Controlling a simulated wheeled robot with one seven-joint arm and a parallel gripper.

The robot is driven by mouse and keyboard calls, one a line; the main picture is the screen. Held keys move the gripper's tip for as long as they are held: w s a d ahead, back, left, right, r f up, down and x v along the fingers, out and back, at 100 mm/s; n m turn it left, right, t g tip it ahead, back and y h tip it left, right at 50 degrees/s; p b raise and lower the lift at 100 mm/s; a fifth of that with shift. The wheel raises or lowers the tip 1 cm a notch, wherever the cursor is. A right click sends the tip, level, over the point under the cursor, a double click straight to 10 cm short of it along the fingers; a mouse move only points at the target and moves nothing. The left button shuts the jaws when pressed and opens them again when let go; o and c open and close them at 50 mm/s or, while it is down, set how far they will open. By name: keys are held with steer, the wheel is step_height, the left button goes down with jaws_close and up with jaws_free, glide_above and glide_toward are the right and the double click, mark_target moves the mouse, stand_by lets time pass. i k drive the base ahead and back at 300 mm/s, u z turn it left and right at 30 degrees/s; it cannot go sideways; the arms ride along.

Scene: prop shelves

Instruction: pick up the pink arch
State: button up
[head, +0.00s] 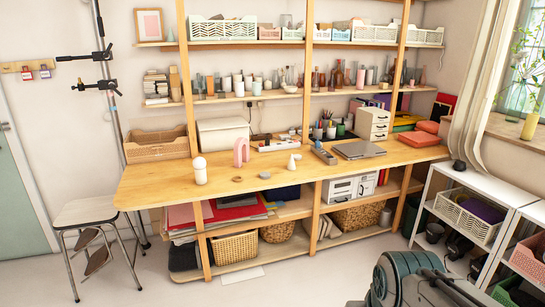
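The pink arch (237,152) stands upright on the long wooden bench top (150,183), left of its middle and towards the back. A white rounded lamp-like object (200,175) stands to its left and nearer the front edge. A small ring-shaped object (237,179) lies in front of it. Nothing appears to cover the arch. Part of my own body, dark green-grey, shows at the bottom right, well away from the bench. My gripper's fingers do not show.
A stool (85,211) stands left of the bench, a white shelf unit (470,184) at the right.

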mark_target(241, 148)
steer(key=u, duration=0.2)
steer(key=i, duration=1.6)
steer(key=u, duration=0.35)
steer(key=i, duration=2)
steer(key=u, duration=0.15)
